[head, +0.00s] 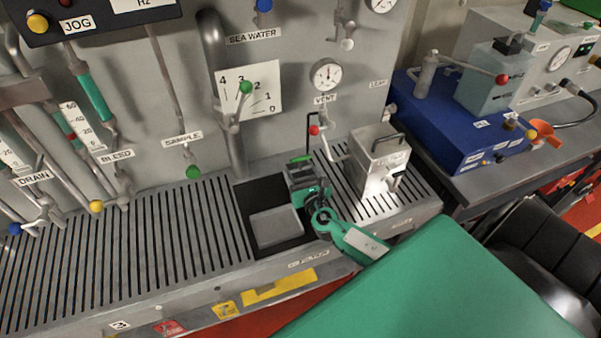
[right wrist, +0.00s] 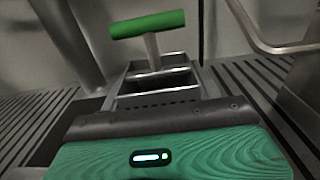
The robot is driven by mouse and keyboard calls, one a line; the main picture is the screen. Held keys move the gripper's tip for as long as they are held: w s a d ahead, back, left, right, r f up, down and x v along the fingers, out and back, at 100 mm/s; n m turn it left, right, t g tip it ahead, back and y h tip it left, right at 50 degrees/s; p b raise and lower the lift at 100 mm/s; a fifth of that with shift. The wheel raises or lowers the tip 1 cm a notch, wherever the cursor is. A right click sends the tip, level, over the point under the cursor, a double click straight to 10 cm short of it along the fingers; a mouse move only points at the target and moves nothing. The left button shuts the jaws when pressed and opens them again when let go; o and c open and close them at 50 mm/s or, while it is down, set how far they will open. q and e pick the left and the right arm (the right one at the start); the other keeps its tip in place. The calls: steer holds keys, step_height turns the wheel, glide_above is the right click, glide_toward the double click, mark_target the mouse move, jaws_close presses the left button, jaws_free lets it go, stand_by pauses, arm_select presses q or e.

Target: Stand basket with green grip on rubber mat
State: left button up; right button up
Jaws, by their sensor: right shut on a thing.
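The basket with the green grip (right wrist: 155,85) is a metal frame with a green bar on a post, seen beyond my gripper in the right wrist view. In the head view its green grip (head: 300,158) shows just past my right gripper (head: 303,174), which hides most of the basket. My right gripper is shut on the basket, beside the right edge of a black rectangle (head: 258,190) in the slatted bench top. A grey square lies inside this rectangle. I cannot tell whether either is the rubber mat. My left gripper is not in view.
A metal box (head: 372,172) with a dark handle stands on the slats to the right. Pipes and valves, including one with a green knob (head: 246,88), rise behind. The slatted bench top (head: 130,245) is clear at left. A blue unit (head: 460,125) stands at far right.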

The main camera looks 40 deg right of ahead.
steer(key=shift+f, duration=0.15)
steer(key=o, duration=1.1)
steer(key=shift+r, duration=0.35)
steer(key=v, duration=0.3)
steer(key=b+v, duration=0.1)
steer(key=v, duration=0.3)
steer(key=b+v, duration=0.1)
steer(key=v, duration=0.2)
steer(key=shift+s+f, duration=0.25)
steer(key=shift+s, duration=0.1)
steer(key=shift+s+a+r+b, duration=0.15)
steer(key=shift+s+b, duration=0.2)
steer(key=shift+s, duration=0.3)
